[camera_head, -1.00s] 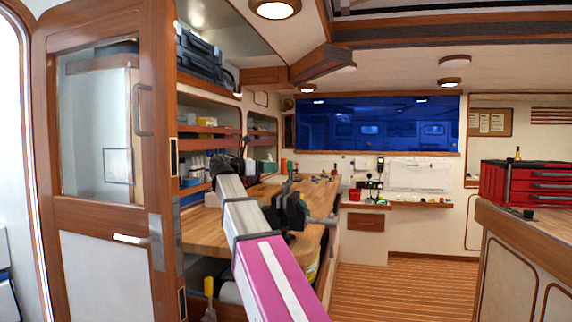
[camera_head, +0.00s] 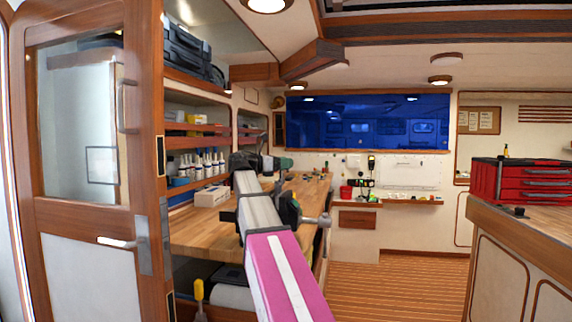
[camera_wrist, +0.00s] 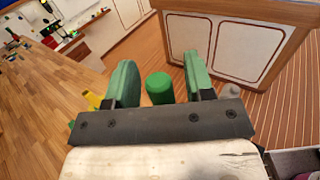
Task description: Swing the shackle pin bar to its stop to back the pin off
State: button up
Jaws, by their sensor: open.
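My gripper (camera_wrist: 160,85) shows in the wrist view with two green fingers spread apart. A green cylinder (camera_wrist: 160,88) stands in the gap between them, with visible space on each side. It may be the grip of the shackle pin bar, but I cannot tell; no shackle shows clearly. In the head view my arm reaches over the workbench (camera_head: 205,232), and its far end hides what lies behind. A dark vise-like fixture (camera_head: 288,207) with a grey bar (camera_head: 310,221) sits at the bench edge, right of my arm.
A wooden door (camera_head: 146,90) stands at left. A red tool chest (camera_head: 522,182) sits on the right-hand cabinet (camera_head: 510,262). The plank floor (camera_head: 385,285) between is clear. In the wrist view a yellow item (camera_wrist: 92,98) is left of the fingers and a grey knob (camera_wrist: 232,90) right.

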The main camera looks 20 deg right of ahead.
jog(key=shift+d, duration=0.35)
grip_shut()
jog(key=shift+a, duration=0.1)
jog(key=shift+w+a+f+n+t+h, duration=0.1)
jog(key=shift+w+a+n+t+h, duration=0.4)
jog(key=shift+n+h, duration=0.45)
jog(key=shift+w+a+f+n+t+h, duration=0.15)
jog(key=shift+w+a+n+h, duration=0.2)
jog(key=shift+a+n+h, duration=0.5)
jog(key=shift+w+a+f+n+t+h, duration=0.1)
jog(key=shift+w+a+n+t+h, duration=0.3)
jog(key=shift+n+h, duration=0.6)
jog(key=shift+a+t, duration=0.1)
jog(key=shift+t, duration=0.15)
